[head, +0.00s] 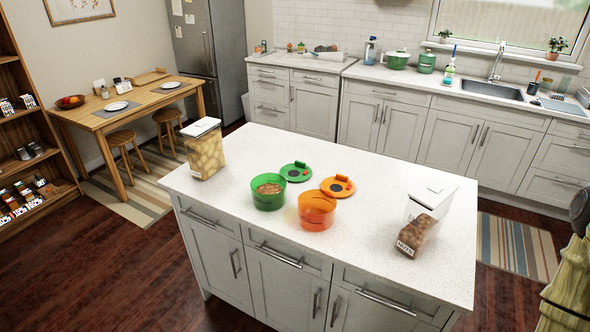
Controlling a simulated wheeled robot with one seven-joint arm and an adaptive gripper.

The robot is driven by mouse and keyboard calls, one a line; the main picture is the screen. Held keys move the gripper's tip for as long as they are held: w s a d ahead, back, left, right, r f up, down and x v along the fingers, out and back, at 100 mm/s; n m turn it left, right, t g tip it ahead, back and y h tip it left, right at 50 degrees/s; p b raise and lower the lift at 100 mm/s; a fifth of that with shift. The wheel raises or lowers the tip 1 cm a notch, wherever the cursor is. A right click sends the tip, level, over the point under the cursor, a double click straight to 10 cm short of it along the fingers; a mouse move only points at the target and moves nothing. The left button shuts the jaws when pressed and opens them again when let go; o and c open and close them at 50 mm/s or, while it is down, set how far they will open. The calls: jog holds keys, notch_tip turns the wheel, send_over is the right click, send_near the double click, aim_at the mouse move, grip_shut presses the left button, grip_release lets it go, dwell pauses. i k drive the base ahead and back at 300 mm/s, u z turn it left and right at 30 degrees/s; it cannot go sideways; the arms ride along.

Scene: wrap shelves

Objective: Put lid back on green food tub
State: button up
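The green food tub (269,202) stands upright and open on the island counter, with brown food (268,188) inside. Its round green lid (289,176) lies flat on the counter behind the tub and a little to its right, apart from it. The lid has a dark centre and a raised green tab at its far side. My gripper is not in view.
An open orange tub (316,221) stands right of the green tub, with an orange lid (330,188) behind it. Tall clear containers stand at the island's left (205,160) and right (411,236). The island worktop (385,165) has free room behind the lids.

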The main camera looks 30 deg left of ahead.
aim_at(297, 171)
jog(key=z, duration=1.9)
jog(key=i, duration=1.2)
jog(key=u, duration=3.5)
